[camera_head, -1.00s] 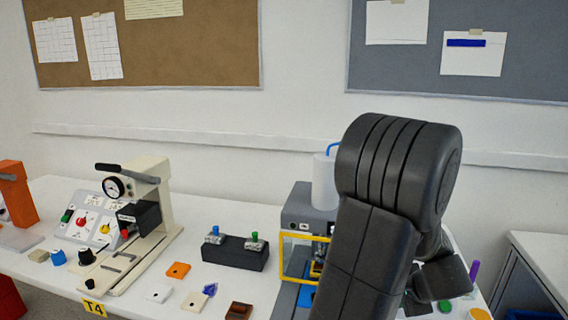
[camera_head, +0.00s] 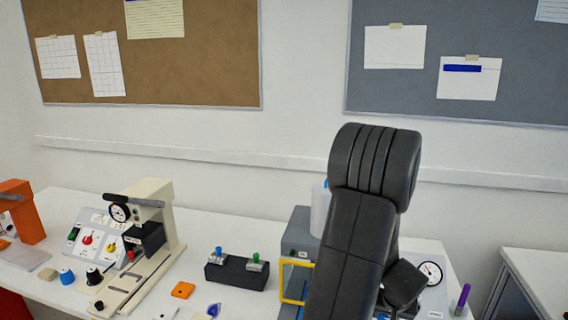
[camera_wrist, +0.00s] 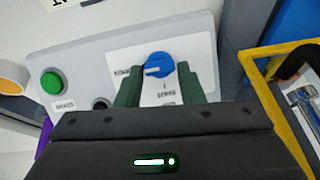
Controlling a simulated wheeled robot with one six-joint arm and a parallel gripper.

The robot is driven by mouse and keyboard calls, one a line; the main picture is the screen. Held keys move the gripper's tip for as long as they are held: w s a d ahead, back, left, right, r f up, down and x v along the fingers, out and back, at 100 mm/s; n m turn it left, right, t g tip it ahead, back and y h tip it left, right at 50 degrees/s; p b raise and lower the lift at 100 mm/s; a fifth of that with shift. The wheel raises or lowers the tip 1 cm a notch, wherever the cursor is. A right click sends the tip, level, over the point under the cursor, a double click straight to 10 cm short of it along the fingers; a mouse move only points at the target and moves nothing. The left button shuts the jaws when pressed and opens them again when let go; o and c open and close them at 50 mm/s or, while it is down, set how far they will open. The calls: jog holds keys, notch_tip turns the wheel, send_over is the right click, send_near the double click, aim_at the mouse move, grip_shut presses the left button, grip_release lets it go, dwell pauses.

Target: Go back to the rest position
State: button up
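My gripper (camera_wrist: 159,80) shows in the wrist view with its two dark green fingers apart. A blue rotary knob (camera_wrist: 157,64) on a white plate of a grey control panel (camera_wrist: 205,28) lies between or just beyond the fingertips. I see a gap on both sides of the knob, so the gripper does not hold it. A green button (camera_wrist: 52,83) sits left of the knob on the same panel. In the head view, my dark arm rises in front of the right part of the bench, and it hides the gripper and the knob.
A yellow frame (camera_wrist: 262,92) stands right of the panel. On the bench (camera_head: 215,225) are a cream press (camera_head: 160,220), a black block with two switches (camera_head: 236,272) and small loose parts. A gauge (camera_head: 430,272) and purple marker (camera_head: 463,296) are right of my arm.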

jog(key=shift+a+n+p, duration=0.1)
jog(key=shift+n+p, duration=0.35)
jog(key=shift+n, duration=0.15)
jog(key=shift+s, duration=0.1)
